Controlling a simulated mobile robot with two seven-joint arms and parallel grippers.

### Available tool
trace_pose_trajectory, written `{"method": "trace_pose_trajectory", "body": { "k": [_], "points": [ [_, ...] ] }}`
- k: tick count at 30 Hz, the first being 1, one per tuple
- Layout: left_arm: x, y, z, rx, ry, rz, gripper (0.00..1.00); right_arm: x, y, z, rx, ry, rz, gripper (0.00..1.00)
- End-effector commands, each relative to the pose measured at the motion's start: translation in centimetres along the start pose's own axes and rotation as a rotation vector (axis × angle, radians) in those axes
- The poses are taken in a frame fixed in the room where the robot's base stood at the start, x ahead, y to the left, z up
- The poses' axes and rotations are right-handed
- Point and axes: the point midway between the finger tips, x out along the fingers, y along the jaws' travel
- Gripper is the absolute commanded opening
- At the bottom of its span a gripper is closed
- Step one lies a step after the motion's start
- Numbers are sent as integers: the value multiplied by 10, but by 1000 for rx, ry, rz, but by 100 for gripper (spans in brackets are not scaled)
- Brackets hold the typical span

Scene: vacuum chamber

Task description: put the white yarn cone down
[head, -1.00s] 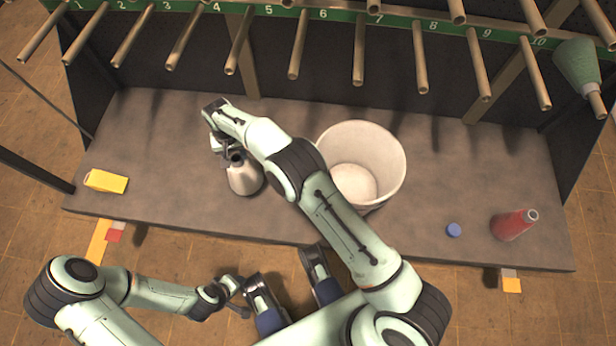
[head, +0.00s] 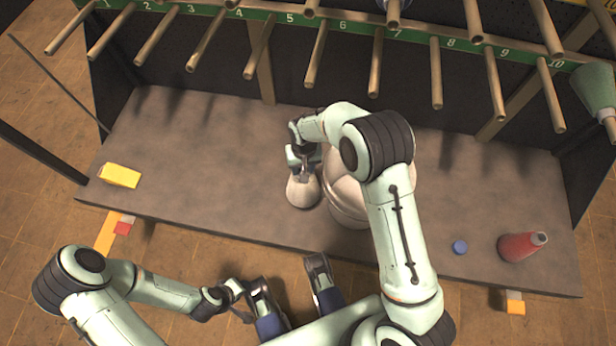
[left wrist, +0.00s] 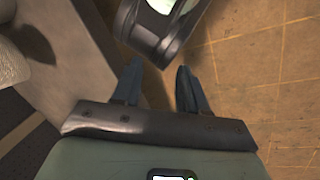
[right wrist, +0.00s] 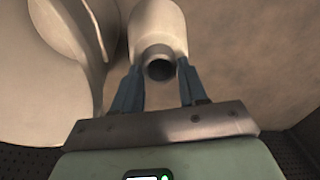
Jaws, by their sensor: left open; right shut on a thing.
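The white yarn cone (head: 302,192) is upright at the table, just left of the white bin, in the head view. My right gripper (head: 303,172) is shut on its narrow top. In the right wrist view the cone (right wrist: 158,30) stands between the fingers of the right gripper (right wrist: 160,85), its dark tube end facing the camera. I cannot tell whether its base touches the table. My left gripper (left wrist: 158,85) is open and empty, over the floor in front of the table.
The white bin (head: 347,212) stands right beside the cone, partly hidden by my right arm. The grey table (head: 200,150) is clear to the left up to a yellow box (head: 120,175). Numbered pegs (head: 437,75) overhang the back.

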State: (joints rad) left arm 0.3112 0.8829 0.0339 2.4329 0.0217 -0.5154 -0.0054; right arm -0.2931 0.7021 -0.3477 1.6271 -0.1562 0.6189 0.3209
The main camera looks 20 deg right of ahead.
Motion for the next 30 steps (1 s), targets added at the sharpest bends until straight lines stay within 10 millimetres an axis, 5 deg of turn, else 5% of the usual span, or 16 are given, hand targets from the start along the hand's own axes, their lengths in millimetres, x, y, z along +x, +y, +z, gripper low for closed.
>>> {"method": "trace_pose_trajectory", "body": {
  "k": [19, 30],
  "points": [
    [8, -3, -13, -3, 36, -2, 43, 24, 12, 5, 0, 0, 0, 0],
    [25, -10, -38, -9, 108, -7, 43, 70, 18, 6, 2, 0, 0, 0]
  ]
}}
